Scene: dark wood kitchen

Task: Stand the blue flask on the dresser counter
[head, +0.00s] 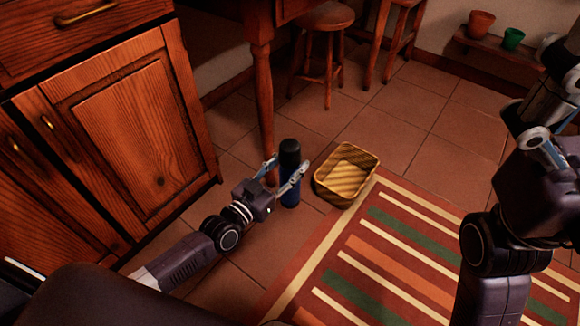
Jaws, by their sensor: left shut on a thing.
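The blue flask (289,190) is a dark blue cylinder with a black top, upright in the middle of the head view. My left gripper (285,172) is shut on the flask, one finger on each side of it. I cannot tell whether the flask's base touches the tiled floor. The dresser (125,130), of dark wood with panel doors and brass handles, stands at the left. Its counter top is out of view. My right arm shows at the right edge, but its gripper is out of view.
A yellow basket (330,190) sits just right of the flask. A table leg (263,105) stands close behind the flask. A striped rug (375,265) covers the floor at front right. Stools (322,60) stand at the back. Tiles at the right back are clear.

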